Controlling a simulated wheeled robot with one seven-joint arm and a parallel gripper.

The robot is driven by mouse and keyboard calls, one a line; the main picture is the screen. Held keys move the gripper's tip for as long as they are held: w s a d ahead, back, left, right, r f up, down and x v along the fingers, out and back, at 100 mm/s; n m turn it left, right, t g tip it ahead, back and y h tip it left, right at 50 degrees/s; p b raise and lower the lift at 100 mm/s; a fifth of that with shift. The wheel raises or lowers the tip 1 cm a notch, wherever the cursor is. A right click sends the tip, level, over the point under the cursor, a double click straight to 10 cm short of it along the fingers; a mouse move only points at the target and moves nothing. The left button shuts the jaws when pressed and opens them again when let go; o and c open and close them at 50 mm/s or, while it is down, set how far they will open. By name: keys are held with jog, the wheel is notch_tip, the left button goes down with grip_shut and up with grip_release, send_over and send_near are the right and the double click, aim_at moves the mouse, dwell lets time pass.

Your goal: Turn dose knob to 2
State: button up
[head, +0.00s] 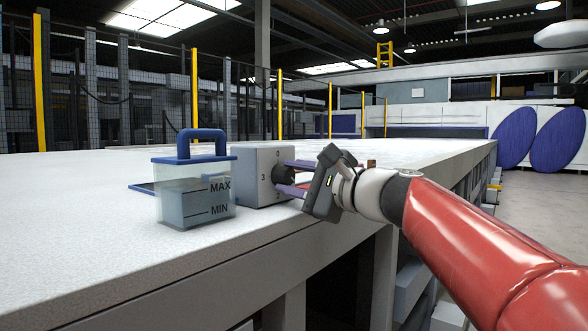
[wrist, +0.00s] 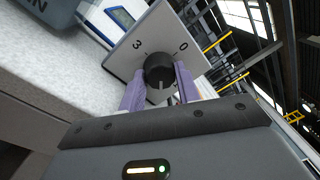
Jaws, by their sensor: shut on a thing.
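The dose knob (wrist: 159,71) is a round black knob on the pale front plate of a grey box (head: 255,176). In the head view the gripper (head: 291,178) reaches in from the right. A light pointer line shows low on the knob in the wrist view. The digit it faces is hidden.
A clear container (head: 195,195) with a blue handle and MAX and MIN marks stands left of the box, near the front edge of the white worktop (head: 80,225). A blue flat item (head: 142,187) lies behind it. The worktop at left is clear.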

jog(key=m+p, duration=0.4)
jog(key=m, duration=0.1)
jog(key=shift+r+m, duration=0.15)
jog(key=shift+m, duration=0.25)
jog(key=shift+m+h+p, duration=0.4)
jog(key=shift+m+p, duration=1.15)
jog(key=shift+m, duration=0.45)
jog(key=shift+f, duration=0.2)
jog(key=o, duration=0.9)
jog(key=shift+o, duration=0.3)
jog(key=v, duration=0.8)
jog(key=shift+b, duration=0.35)
